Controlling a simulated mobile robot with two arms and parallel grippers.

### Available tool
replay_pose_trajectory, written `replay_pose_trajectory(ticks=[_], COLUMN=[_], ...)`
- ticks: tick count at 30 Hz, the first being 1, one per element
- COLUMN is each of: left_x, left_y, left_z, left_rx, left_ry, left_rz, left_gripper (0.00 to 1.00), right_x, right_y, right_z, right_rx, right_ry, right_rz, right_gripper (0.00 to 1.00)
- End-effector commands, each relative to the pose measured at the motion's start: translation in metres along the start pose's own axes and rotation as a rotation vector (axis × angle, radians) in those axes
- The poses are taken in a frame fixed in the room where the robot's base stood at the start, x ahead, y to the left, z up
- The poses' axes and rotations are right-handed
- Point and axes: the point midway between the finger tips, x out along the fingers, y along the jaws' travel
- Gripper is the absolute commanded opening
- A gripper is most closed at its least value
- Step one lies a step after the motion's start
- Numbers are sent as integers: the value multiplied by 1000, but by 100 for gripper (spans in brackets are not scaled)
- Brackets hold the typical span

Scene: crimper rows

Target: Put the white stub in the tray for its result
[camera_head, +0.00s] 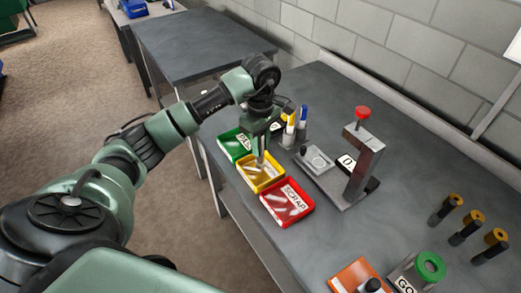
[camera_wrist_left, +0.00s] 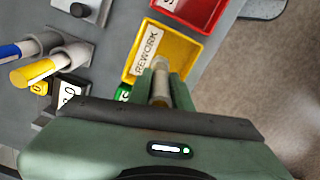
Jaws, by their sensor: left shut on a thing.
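My left gripper (camera_head: 261,158) is shut on the white stub (camera_wrist_left: 160,82), which sticks out between the fingertips. In the head view it is above the yellow tray (camera_head: 277,183). The yellow tray also shows in the left wrist view (camera_wrist_left: 194,47), with a REWORK label, and the stub overlaps its near edge there. The green tray (camera_head: 226,147) is on the far side, partly hidden by the gripper. The red SCRAP tray (camera_head: 309,206) is on the near side, with pale pieces in it. My right gripper is not in view.
A test stand with a red knob (camera_head: 362,112) stands right of the trays. Yellow and blue markers (camera_head: 303,114) stand in holders behind the green tray. Several black pegs with brown rings (camera_head: 474,216) and a green-ringed gauge (camera_head: 430,266) are at the right.

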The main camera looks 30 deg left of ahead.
Motion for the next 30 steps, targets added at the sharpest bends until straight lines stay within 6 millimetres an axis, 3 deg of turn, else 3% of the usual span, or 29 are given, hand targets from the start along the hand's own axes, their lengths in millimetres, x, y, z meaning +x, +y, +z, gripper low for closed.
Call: replay_pose_trajectory(ticks=[6,16,17,19,30], left_x=[27,32,32,31,28], left_y=[-1,0,0,0,0], left_z=[0,0,0,0,0], left_rx=[0,0,0,0,0], left_ry=[-1,1,1,0,-1], left_rz=[-2,0,-1,-1,-2], left_gripper=[0,0,23,42,42], right_x=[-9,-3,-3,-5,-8], right_y=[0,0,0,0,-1], right_z=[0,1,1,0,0], right_rx=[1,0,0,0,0], right_ry=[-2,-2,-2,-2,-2], right_rz=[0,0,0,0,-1], right_gripper=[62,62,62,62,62])
